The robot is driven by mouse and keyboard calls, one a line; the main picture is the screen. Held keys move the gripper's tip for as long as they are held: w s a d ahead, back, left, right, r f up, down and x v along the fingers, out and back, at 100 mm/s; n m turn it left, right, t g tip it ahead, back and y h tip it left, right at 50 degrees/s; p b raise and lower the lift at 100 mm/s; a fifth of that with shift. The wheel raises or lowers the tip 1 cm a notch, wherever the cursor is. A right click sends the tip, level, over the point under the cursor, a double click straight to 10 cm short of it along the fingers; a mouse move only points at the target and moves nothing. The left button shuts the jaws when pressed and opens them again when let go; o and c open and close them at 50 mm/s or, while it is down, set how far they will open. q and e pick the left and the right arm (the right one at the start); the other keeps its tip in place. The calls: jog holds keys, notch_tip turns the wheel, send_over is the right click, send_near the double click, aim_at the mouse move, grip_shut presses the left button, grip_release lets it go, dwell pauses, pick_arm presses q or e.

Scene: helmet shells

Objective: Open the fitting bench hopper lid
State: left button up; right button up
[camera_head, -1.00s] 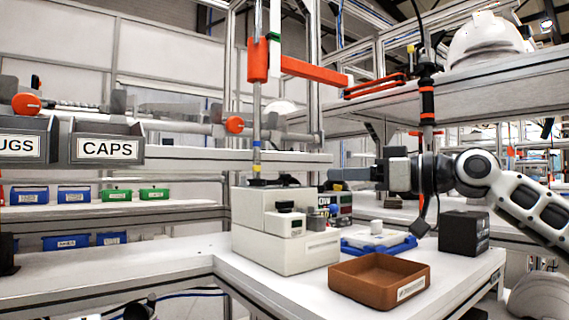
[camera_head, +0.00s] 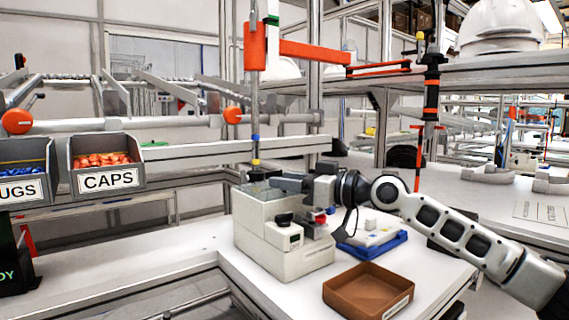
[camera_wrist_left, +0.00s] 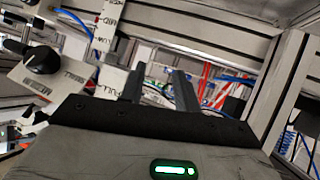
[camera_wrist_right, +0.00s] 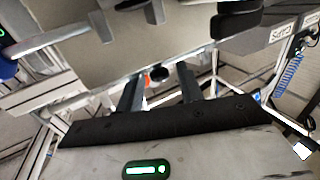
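The beige hopper box (camera_head: 280,245) stands on the white bench, with a grey, partly see-through lid (camera_head: 257,190) lying closed on top. A black knob (camera_head: 284,219) sits on its front block. My right gripper (camera_head: 278,184) is just above the lid's right rear part; contact cannot be told. In the right wrist view its two fingers (camera_wrist_right: 160,85) are apart with nothing clearly held, and the beige box surface (camera_wrist_right: 150,45) fills the top. My left gripper is outside the head view. In the left wrist view its fingers (camera_wrist_left: 160,85) are apart and empty, near a labelled panel with a black knob (camera_wrist_left: 38,57).
A brown tray (camera_head: 365,292) lies in front of the box's right side. A blue tray (camera_head: 380,243) is behind it. Grey bins of orange caps (camera_head: 107,180) and blue plugs (camera_head: 22,190) hang left. An orange arm on a post (camera_head: 300,52) is above the box.

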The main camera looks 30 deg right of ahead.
jog(key=shift+w+a, duration=0.3)
jog(key=shift+w, duration=0.15)
grip_shut()
